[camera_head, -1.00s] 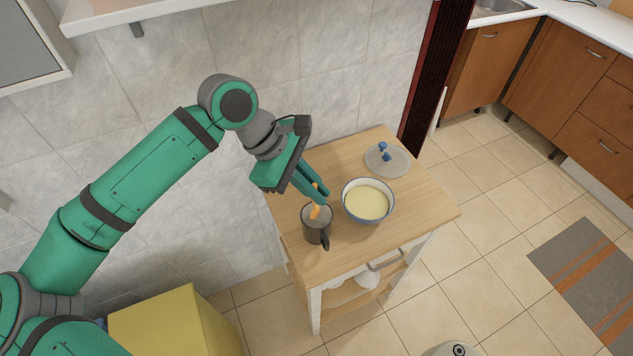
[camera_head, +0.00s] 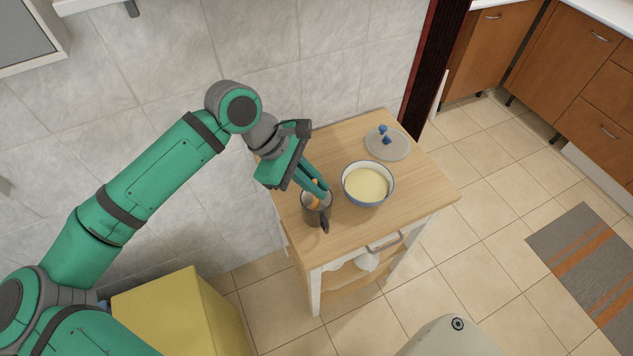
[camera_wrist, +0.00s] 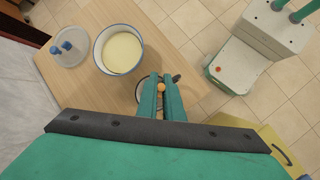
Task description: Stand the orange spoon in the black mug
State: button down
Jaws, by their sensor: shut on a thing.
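The black mug (camera_head: 318,212) stands upright on the wooden trolley top, its handle toward the front. My gripper (camera_head: 321,192) is over the mug's mouth, pointing down at a slant. It is shut on the orange spoon (camera_head: 312,202), whose orange part shows between the fingers and inside the mug's rim. In the wrist view the spoon's end (camera_wrist: 161,87) is a small orange spot between my fingertips. The mug's rim (camera_wrist: 140,92) shows there behind the fingers. The spoon's lower end is hidden in the mug, so I cannot tell whether it touches the bottom.
A blue-rimmed white bowl (camera_head: 346,190) of pale yellow food stands just right of the mug. A glass lid (camera_head: 396,147) with a blue knob lies at the back right of the trolley top (camera_head: 420,192). A tiled wall is behind on the left.

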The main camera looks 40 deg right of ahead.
jog(key=c, duration=1.8)
grip_release()
jog(key=shift+r, duration=0.15)
jog(key=shift+v, duration=3.9)
